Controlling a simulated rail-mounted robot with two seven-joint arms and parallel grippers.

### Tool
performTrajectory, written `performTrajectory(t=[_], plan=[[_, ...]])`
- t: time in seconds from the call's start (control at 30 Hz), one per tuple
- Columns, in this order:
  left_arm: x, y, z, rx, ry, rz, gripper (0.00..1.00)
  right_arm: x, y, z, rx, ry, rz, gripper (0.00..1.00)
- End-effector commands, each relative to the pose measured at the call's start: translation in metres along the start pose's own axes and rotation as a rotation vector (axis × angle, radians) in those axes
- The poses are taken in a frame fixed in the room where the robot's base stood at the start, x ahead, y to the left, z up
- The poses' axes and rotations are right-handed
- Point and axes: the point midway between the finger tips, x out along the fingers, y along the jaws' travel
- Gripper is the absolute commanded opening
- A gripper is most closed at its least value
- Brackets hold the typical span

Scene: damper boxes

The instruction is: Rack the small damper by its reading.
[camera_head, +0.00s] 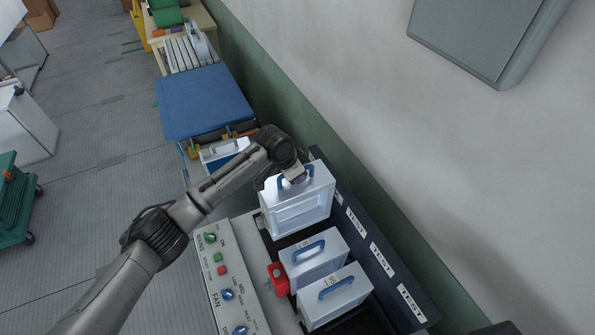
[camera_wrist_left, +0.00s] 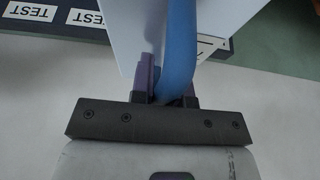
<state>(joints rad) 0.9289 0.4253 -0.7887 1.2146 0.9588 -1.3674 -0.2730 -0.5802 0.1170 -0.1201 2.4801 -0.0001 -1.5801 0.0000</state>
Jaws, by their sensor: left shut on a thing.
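My left gripper (camera_head: 297,178) is shut on the blue handle of a white damper box (camera_head: 299,214), which has a framed window in its front face. The box stands or hangs at the far end of the dark test bench; whether it rests there is not clear. The left wrist view shows the gripper's purple fingertips (camera_wrist_left: 166,82) around the blue handle (camera_wrist_left: 181,45). Two more white boxes with blue handles, a middle one (camera_head: 314,262) and a near one (camera_head: 336,298), stand on the bench. I cannot tell from size which is the small damper. My right gripper is not in view.
A control panel (camera_head: 217,285) with knobs and buttons lies left of the boxes. A dark rail with TEST labels (camera_head: 381,258) runs along the wall side. Beyond are another white box (camera_head: 212,155), a blue-topped table (camera_head: 205,102) and a slatted rack (camera_head: 183,55).

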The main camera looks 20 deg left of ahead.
Motion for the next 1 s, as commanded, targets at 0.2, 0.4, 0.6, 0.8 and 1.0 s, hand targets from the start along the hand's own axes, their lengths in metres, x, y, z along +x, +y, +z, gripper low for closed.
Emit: performTrajectory(t=[0.2,0.4,0.6,0.8,1.0], plan=[[0.016,-0.001,0.006,0.001,0.004,-0.002,0.0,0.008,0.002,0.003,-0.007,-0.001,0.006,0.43],[0.031,-0.001,0.012,0.001,0.005,-0.002,0.0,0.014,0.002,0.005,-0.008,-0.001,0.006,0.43],[0.046,-0.001,0.018,0.001,0.004,-0.001,0.0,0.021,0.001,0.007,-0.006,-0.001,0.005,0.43],[0.061,-0.001,0.024,0.002,0.005,-0.002,0.0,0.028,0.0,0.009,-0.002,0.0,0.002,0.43],[0.073,-0.001,0.029,0.001,0.004,-0.002,0.0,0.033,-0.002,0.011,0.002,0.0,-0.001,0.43]])
